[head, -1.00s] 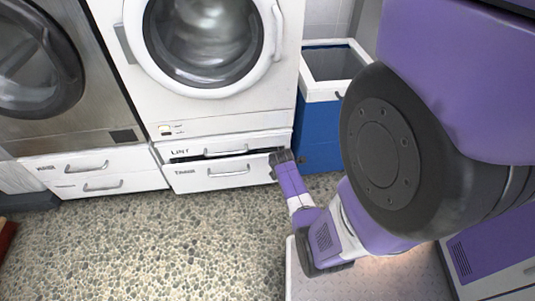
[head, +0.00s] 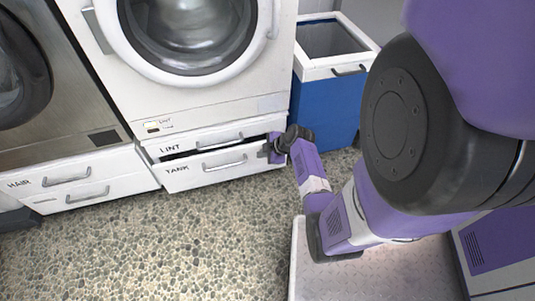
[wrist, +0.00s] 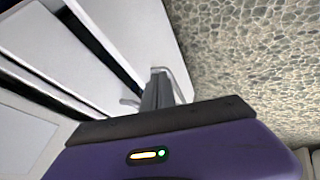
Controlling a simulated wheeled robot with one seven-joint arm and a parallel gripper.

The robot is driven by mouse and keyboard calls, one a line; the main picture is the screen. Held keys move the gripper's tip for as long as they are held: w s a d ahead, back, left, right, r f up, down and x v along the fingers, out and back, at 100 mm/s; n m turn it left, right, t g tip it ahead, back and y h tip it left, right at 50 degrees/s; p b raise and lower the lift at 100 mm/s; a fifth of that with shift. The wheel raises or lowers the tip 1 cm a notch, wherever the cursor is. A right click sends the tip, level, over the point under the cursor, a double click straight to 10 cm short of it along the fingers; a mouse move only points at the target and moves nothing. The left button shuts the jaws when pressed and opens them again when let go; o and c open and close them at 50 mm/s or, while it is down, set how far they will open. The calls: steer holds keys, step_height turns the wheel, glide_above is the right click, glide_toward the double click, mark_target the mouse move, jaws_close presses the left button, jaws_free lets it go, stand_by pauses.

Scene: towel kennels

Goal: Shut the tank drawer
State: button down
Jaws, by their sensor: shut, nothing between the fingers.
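The tank drawer (head: 185,180), a white front marked TANK with a bar handle (head: 222,163), is low under the middle washer. It stands a little way out, with a dark gap along its top edge. My gripper (head: 267,151) is shut and empty at the right end of the drawer front. In the wrist view the shut fingers (wrist: 157,92) overlap a pale metal handle (wrist: 177,82) beside the white drawer front (wrist: 130,35). I cannot tell whether they touch it.
The lint drawer (head: 190,143) is just above the tank drawer. The hair drawer (head: 65,181) is to the left. A blue bin (head: 323,110) with a white rim stands right of the washer, close to my gripper. The pebbled floor (head: 150,250) in front is clear.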

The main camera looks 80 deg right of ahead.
mark_target(252, 144)
steer(key=shift+w+d+f+b, duration=0.45)
steer(key=shift+w+d, duration=0.1)
steer(key=shift+d, duration=0.2)
steer(key=shift+w+d+f+b, duration=0.45)
steer(key=shift+w+d, duration=0.1)
steer(key=shift+d, duration=0.25)
steer(key=shift+w+d+f+b, duration=0.45)
steer(key=shift+w+d, duration=0.1)
steer(key=shift+d, duration=0.2)
steer(key=shift+w+d+b, duration=0.25)
steer(key=shift+d+b, duration=0.2)
steer(key=shift+d, duration=0.15)
steer(key=shift+w+d+b, duration=0.25)
steer(key=shift+d+b, duration=0.2)
steer(key=shift+d, duration=0.15)
